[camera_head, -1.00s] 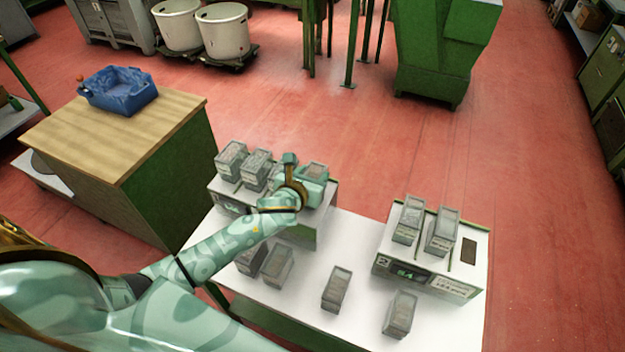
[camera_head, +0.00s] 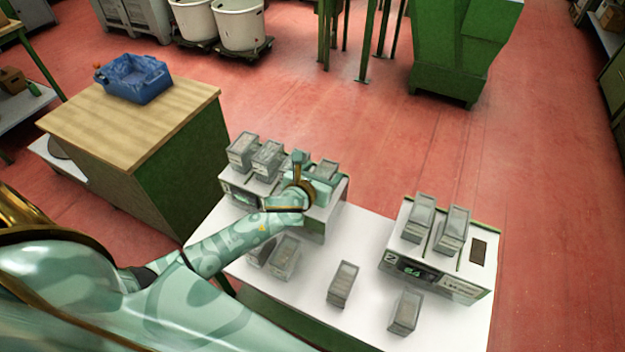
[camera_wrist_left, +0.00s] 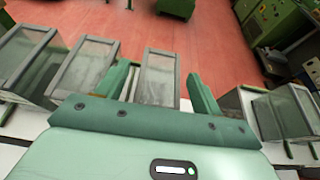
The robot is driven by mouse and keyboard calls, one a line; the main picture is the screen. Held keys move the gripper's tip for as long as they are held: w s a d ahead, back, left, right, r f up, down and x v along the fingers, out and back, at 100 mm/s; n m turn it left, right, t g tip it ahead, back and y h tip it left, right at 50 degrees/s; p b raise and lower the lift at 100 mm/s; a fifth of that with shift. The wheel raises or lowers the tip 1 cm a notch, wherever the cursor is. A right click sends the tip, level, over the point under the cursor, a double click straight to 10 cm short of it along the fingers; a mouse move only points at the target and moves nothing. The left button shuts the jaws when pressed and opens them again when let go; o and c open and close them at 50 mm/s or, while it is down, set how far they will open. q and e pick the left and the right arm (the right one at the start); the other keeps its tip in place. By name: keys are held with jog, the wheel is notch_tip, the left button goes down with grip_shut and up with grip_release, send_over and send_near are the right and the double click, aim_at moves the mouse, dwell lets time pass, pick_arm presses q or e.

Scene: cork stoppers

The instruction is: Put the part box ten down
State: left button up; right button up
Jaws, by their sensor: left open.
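Several grey, clear-sided part boxes stand in a row on the left stand (camera_head: 240,193), among them a left one (camera_head: 242,150) and its neighbour (camera_head: 267,159). My left gripper (camera_head: 312,174) is over the right part of this stand and partly hides the boxes there. In the left wrist view the open fingers (camera_wrist_left: 160,88) stand on either side of one part box (camera_wrist_left: 157,77). I cannot tell whether they touch it. Two more part boxes (camera_head: 420,217) (camera_head: 453,231) stand on the right stand (camera_head: 430,278), marked 2. I cannot make out which box is ten.
Loose part boxes (camera_head: 285,257) (camera_head: 342,283) (camera_head: 405,312) stand on the white table (camera_head: 372,322) in front of the stands. A dark slot (camera_head: 478,252) on the right stand is empty. A blue crate (camera_head: 134,78) sits on a wooden-topped bench (camera_head: 85,122) at left.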

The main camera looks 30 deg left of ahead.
pick_arm(q)
jog(key=p+v, duration=0.1)
jog(key=v, duration=0.9)
jog(key=shift+s+r, duration=0.15)
jog(key=shift+s, duration=0.15)
